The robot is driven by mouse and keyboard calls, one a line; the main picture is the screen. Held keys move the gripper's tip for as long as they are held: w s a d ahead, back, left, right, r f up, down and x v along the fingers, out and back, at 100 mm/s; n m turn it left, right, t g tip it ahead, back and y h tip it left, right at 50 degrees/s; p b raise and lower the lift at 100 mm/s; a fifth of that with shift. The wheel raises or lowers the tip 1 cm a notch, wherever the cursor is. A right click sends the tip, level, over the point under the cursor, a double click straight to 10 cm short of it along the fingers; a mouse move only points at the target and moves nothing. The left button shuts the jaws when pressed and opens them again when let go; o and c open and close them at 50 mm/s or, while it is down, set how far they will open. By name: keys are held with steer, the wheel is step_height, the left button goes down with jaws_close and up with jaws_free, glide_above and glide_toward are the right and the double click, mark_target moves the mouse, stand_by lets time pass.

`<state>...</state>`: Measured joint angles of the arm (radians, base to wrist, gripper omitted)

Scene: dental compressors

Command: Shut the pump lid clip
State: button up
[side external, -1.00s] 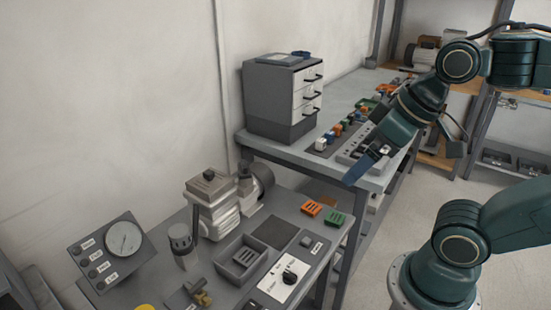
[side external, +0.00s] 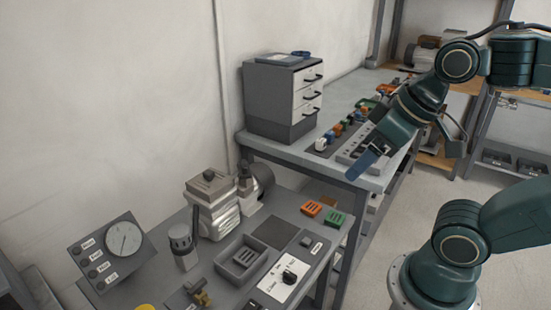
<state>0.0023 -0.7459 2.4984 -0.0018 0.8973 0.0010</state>
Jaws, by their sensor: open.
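A ribbed pale compressor unit with a grey box-like top (side external: 211,186) stands on the near bench. In front of it is a small cylinder with a dark cap (side external: 181,238), and a thin dark upright piece (side external: 195,222) rises beside it. I cannot tell for sure which part is the pump lid clip, or whether it is shut. My gripper (side external: 366,163) is open, with a dark blue finger pointing down and left. It appears over or in front of the far bench's near end, well to the right of the compressor and apart from it.
The near bench also holds a gauge box (side external: 112,250), a grey tray (side external: 241,262), a white dial panel (side external: 283,280), an orange block (side external: 312,209) and a green block (side external: 333,219). A drawer cabinet (side external: 280,100) stands on the far bench.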

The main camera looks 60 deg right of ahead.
steer(key=shift+w+d, duration=0.1)
steer(key=shift+w, duration=0.5)
steer(key=c, duration=0.7)
steer(key=shift+m, duration=0.5)
steer(key=w, duration=0.4)
steer(key=shift+d, duration=0.4)
jaws_close()
steer(key=w+d+f+m, duration=0.2)
steer(key=w+d+f, duration=0.1)
steer(key=w, duration=0.3)
steer(key=w+d+f+m+t, duration=0.1)
steer(key=w+d+f+m, duration=0.1)
steer(key=w+d, duration=0.4)
steer(key=w+d+f+m+y, duration=0.1)
steer(key=w+d+f+m, duration=0.1)
steer(key=w+d+f, duration=0.2)
steer(key=w+f, duration=0.1)
steer(key=w, duration=0.2)
steer(key=shift+w+d+t, duration=0.15)
steer(key=shift+d+t, duration=0.15)
